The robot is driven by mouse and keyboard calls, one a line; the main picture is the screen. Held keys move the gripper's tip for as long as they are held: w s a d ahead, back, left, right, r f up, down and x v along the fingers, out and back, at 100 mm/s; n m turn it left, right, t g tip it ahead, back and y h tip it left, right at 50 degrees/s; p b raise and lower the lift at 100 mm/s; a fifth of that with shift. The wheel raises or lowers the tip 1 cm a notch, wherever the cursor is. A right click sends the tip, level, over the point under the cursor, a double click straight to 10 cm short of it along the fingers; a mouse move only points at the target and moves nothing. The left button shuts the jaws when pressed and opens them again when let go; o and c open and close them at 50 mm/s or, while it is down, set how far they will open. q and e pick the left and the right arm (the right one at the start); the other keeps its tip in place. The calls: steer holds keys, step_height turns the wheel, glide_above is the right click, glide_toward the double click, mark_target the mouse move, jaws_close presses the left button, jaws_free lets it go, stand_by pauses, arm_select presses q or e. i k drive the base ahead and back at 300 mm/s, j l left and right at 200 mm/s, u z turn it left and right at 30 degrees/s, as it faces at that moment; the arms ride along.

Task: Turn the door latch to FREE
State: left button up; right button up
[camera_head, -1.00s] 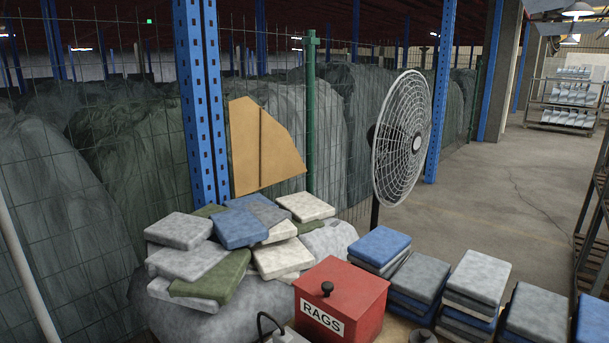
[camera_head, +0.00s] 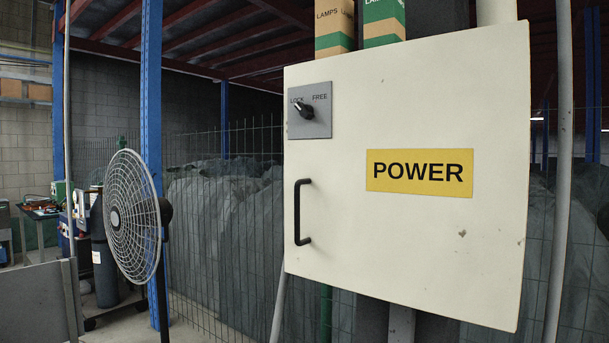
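A cream metal cabinet (camera_head: 400,255) with a yellow POWER label (camera_head: 420,172) fills the right half of the head view. Its door looks shut. The black door latch knob (camera_head: 306,112) sits on a grey plate (camera_head: 318,124) at the door's upper left. The plate reads LOCK on the left and FREE on the right. The knob appears to point up and left, towards LOCK. A black pull handle (camera_head: 299,212) is below the plate. Neither of my grippers is in view.
A round fan (camera_head: 132,216) on a stand is left of the cabinet. Lamp boxes (camera_head: 334,26) stand on top. A wire fence (camera_head: 225,230) with covered heaps runs behind. A grey panel (camera_head: 38,300) is at lower left. Some floor shows between panel and fence.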

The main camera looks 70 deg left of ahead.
mark_target(306, 112)
steer(key=u, duration=1.7)
